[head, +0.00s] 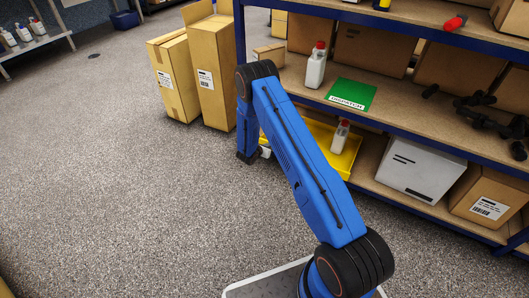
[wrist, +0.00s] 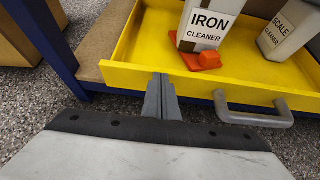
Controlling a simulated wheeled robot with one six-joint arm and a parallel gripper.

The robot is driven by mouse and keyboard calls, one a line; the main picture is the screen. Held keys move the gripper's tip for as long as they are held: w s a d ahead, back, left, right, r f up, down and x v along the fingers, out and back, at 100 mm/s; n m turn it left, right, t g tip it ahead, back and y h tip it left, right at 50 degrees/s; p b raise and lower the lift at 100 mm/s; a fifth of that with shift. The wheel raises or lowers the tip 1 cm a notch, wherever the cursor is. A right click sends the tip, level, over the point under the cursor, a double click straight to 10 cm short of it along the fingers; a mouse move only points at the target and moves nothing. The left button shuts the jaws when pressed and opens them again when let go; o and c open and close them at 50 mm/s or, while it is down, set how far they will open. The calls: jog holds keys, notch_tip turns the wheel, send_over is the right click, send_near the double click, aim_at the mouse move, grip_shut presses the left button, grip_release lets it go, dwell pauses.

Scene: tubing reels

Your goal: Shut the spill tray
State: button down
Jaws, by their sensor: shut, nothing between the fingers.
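The spill tray (wrist: 125,72) is a shallow yellow tray on the bottom shelf, standing out past the shelf's front edge. In the head view the tray (head: 352,163) is partly hidden behind my blue arm. A grey bar handle (wrist: 252,118) is on its front. My gripper (wrist: 160,82) is shut and empty, with its fingertips at the tray's front wall, left of the handle. I cannot tell whether they touch it. In the tray stand a bottle labelled IRON CLEANER (wrist: 205,25) and one labelled SCALE CLEANER (wrist: 285,30). An orange object (wrist: 205,60) lies by the first bottle.
A blue shelf upright (wrist: 45,40) stands left of the tray. Tall cardboard boxes (head: 213,85) stand on the floor left of the rack. A white box (head: 420,170) sits right of the tray. The grey floor (head: 120,200) in front is clear.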

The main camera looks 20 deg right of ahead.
jog(key=w+d, duration=0.2)
jog(key=shift+w+d, duration=0.15)
jog(key=shift+d, duration=0.15)
jog(key=shift+w+d+r, duration=0.1)
jog(key=shift+d+r, duration=0.05)
jog(key=shift+r, duration=0.05)
